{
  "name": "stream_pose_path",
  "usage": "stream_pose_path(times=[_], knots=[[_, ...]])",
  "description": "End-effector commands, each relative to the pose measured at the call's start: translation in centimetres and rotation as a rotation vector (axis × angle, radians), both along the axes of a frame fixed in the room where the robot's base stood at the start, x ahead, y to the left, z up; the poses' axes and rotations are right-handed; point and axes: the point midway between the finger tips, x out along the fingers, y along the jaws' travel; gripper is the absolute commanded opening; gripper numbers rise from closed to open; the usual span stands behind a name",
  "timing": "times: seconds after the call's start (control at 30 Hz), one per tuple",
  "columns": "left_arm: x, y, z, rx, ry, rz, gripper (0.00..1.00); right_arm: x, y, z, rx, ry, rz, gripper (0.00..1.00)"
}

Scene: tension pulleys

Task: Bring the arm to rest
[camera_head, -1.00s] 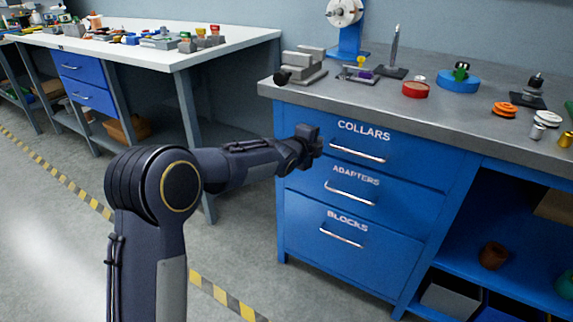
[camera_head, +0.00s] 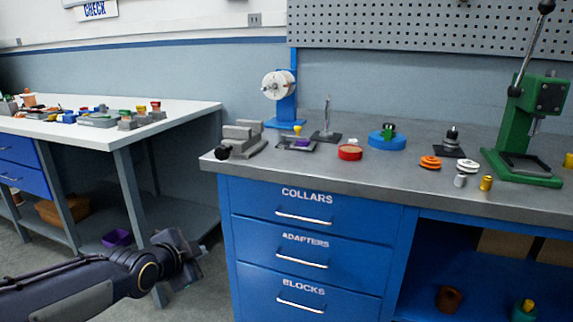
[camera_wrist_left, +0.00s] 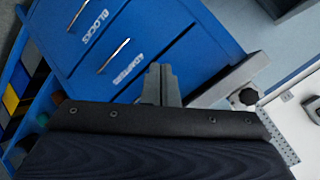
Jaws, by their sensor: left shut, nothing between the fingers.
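My left arm comes in at the lower left of the head view. Its gripper (camera_head: 190,262) is in the air beside the left side of the blue drawer cabinet (camera_head: 222,240), apart from the drawer handles. In the left wrist view the gripper fingers (camera_wrist_left: 160,84) are together with nothing between them. Behind them are the blue drawers (camera_wrist_left: 130,35), marked BLOCKS and ADAPTERS and seen tilted. The drawers are shut. My right gripper is not in view.
The grey worktop (camera_head: 390,177) holds a grey stepped block (camera_head: 242,140), a red ring (camera_head: 350,153), a blue disc (camera_head: 387,140) and a green press (camera_head: 528,120). A white table (camera_head: 60,128) with small parts stands at the left. Floor shows between them.

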Motion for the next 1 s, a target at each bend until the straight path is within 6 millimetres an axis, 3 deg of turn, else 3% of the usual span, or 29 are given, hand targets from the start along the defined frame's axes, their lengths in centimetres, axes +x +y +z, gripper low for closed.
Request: stream_pose_path(times=[0.03, 0.2, 0.4, 0.6, 0.67, 0.7, 1.0], knots=[[-3.4, 1.4, -0.2, -0.122, 0.075, 0.089, 0.0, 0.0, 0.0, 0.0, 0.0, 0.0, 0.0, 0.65], [-13.8, 2.5, -2.5, -0.487, 0.341, 0.362, 0.0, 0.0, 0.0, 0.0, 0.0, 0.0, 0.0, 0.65], [-22.2, 1.4, -5.0, -0.74, 0.551, 0.587, 0.0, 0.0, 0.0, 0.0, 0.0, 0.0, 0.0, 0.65], [-28.5, -0.3, -7.4, -0.911, 0.71, 0.776, 0.0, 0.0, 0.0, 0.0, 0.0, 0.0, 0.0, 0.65], [-30.0, -0.9, -7.8, -0.952, 0.752, 0.828, 0.0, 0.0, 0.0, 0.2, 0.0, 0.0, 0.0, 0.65], [-29.6, -0.8, -5.6, -0.945, 0.749, 0.819, 0.0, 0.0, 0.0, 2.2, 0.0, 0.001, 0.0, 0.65], [-29.5, -0.8, 1.4, -0.941, 0.746, 0.814, 0.0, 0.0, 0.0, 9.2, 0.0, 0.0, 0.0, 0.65]])
